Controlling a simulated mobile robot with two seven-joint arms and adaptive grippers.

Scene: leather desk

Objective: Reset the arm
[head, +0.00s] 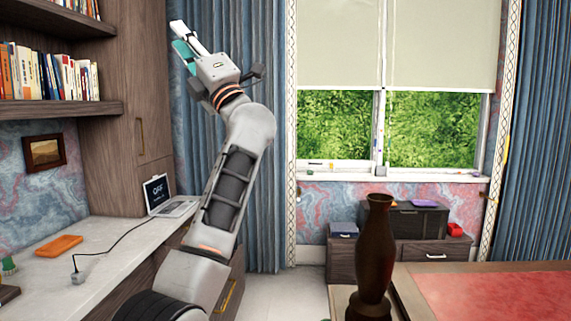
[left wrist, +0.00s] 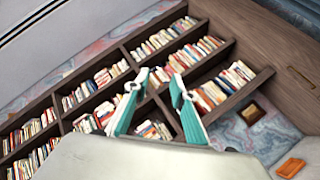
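My left arm (head: 237,165) rises from the lower left of the head view and is raised high. My left gripper (head: 180,35) is at its top end, pointing up and to the left in front of the blue curtain. Its fingers are white and teal. In the left wrist view the two fingers of the left gripper (left wrist: 159,76) stand apart with nothing between them, and a bookshelf shows behind. My right arm and gripper are not in view.
A desk (head: 110,248) at left bears a laptop (head: 170,199) and an orange item (head: 59,246). Bookshelves (head: 60,110) and a wooden cabinet (head: 135,95) stand behind it. A dark vase (head: 375,255) stands at centre right, beside a red-topped desk (head: 500,292). A window (head: 340,125) is behind.

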